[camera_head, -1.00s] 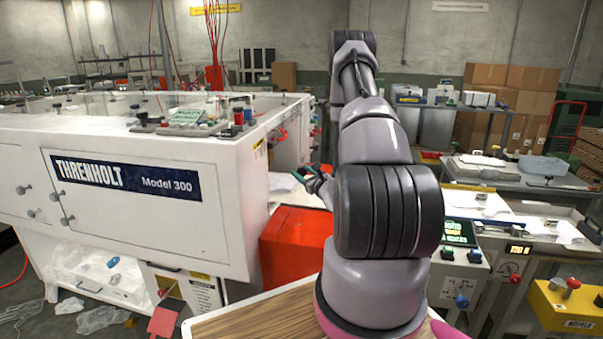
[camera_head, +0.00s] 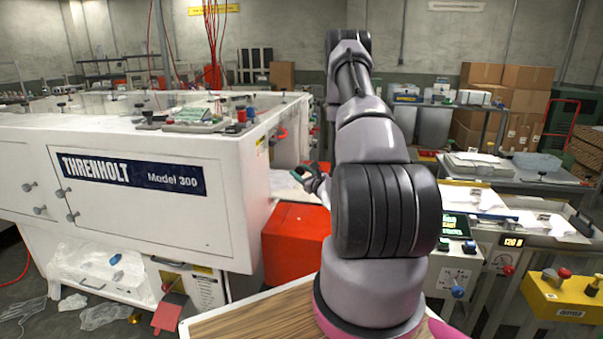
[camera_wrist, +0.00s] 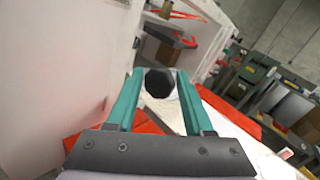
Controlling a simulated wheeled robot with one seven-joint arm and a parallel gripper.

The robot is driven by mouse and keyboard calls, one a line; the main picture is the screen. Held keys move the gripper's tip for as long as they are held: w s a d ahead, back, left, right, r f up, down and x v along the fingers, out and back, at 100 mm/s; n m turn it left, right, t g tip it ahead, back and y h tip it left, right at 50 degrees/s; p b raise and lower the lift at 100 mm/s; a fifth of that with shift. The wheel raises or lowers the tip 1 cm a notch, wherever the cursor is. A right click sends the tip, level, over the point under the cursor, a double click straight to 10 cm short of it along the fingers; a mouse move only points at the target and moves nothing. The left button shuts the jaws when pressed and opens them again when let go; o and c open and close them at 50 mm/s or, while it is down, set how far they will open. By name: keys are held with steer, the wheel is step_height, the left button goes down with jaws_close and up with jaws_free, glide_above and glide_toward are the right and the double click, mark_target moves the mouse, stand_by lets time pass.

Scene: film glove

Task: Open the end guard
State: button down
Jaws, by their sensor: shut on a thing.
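The white Threnholt Model 300 machine (camera_head: 120,215) fills the left of the head view. My gripper (camera_head: 303,172) is at its right end, small and partly hidden by my arm. In the wrist view my gripper (camera_wrist: 160,84) has its two teal fingers around a dark, faceted knob (camera_wrist: 160,82) and is shut on it. A white surface shows behind and below the knob. I cannot tell clearly which panel is the end guard or whether the knob belongs to it. The machine's white end wall (camera_wrist: 65,65) stands close on the left.
A red bin (camera_head: 296,233) stands below my gripper, beside the machine. Red fittings (camera_wrist: 185,12) stick out from the machine's end. A wooden-topped surface (camera_head: 255,318) lies in front. A yellow control box (camera_head: 562,300) and benches are on the right.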

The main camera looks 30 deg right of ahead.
steer(key=shift+w+a+y, duration=0.15)
steer(key=shift+a+y, duration=0.15)
steer(key=shift+a, duration=0.45)
steer(key=shift+c, duration=1.9)
jaws_free()
steer(key=shift+a, duration=0.1)
steer(key=shift+d, duration=0.25)
steer(key=s, duration=1)
steer(key=shift+s+d, duration=0.3)
steer(key=shift+s, duration=0.1)
